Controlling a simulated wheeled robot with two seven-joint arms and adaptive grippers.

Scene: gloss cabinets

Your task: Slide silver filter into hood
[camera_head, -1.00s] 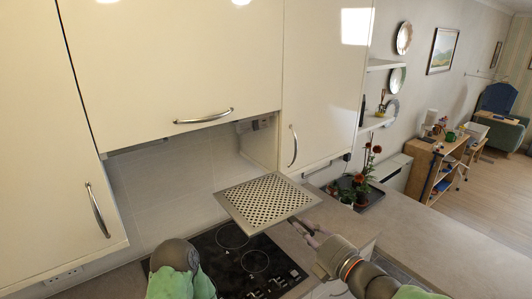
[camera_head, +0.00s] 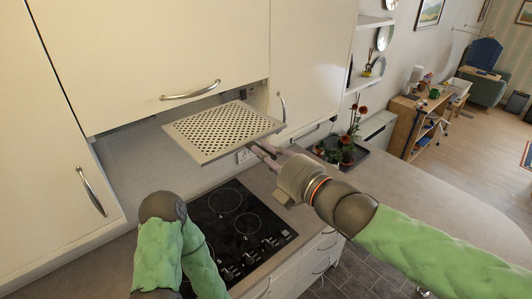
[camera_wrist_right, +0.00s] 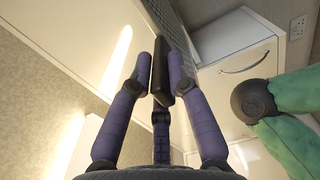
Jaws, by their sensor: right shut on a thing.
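The silver filter (camera_head: 222,130) is a flat square plate with rows of holes. In the head view it is raised just below the front edge of the short middle cabinet, slightly tilted. My right gripper (camera_head: 264,153) is shut on it at its near right edge. In the right wrist view, the purple fingers (camera_wrist_right: 161,78) close on a dark tab (camera_wrist_right: 160,70), with the perforated filter (camera_wrist_right: 172,28) beyond. The hood's underside is mostly hidden behind the filter and cabinet. My left arm shows only in part; its gripper is not in view.
The middle cabinet (camera_head: 150,55) has a bar handle (camera_head: 190,91). A tall right cabinet (camera_head: 312,65) borders the space closely. A black cooktop (camera_head: 236,225) lies below. Potted plants (camera_head: 345,150) stand on a tray at the right. The counter (camera_head: 430,200) is clear.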

